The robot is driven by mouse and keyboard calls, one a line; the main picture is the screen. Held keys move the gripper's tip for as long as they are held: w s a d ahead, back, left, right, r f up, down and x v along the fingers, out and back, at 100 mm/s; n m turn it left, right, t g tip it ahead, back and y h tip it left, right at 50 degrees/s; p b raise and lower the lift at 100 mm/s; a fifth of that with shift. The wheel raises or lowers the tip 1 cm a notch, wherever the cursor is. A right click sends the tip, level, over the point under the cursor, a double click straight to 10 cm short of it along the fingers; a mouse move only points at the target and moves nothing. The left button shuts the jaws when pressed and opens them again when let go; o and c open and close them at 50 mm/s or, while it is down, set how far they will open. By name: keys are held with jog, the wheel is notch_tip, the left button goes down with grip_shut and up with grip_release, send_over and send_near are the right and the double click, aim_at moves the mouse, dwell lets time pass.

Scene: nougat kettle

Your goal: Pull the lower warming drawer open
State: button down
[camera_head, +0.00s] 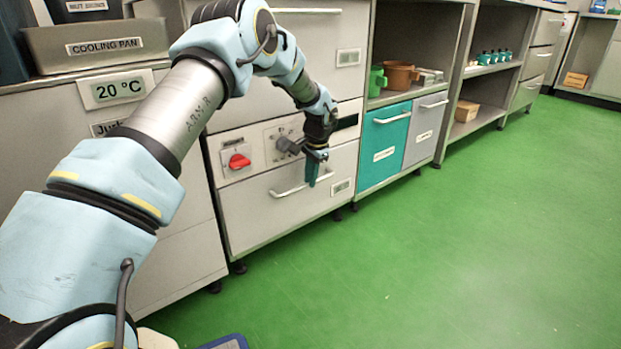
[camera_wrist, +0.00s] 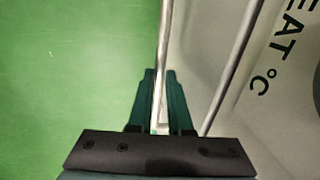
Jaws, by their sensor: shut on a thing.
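The lower warming drawer (camera_head: 262,222) is a pale grey front with a bar handle (camera_head: 286,192), below a control panel with a red knob. The drawer front looks about flush with the cabinet; I cannot see any clear gap. My gripper (camera_head: 314,178) is at the right part of the handle, pointing down. In the wrist view my gripper (camera_wrist: 162,85) has its two dark green fingers on either side of the metal handle bar (camera_wrist: 164,45), closed on it. The fingers hide part of the bar.
Teal (camera_head: 384,145) and grey (camera_head: 425,128) fronts stand to the right. The green floor (camera_head: 400,270) before the drawer is clear.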

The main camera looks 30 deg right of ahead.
jog(key=s+d+p, duration=0.2)
jog(key=s+p, duration=0.2)
jog(key=s, duration=0.9)
jog(key=s+d+p, duration=0.3)
jog(key=s+p, duration=0.1)
jog(key=s, duration=0.9)
jog(key=shift+p, duration=0.4)
jog(key=c, duration=0.8)
grip_release()
jog(key=shift+c, duration=0.2)
notch_tip(320, 180, up, 11)
jog(key=s+p, duration=0.2)
jog(key=p, duration=0.1)
jog(key=shift+d+f, duration=0.2)
jog(key=shift+d, duration=0.05)
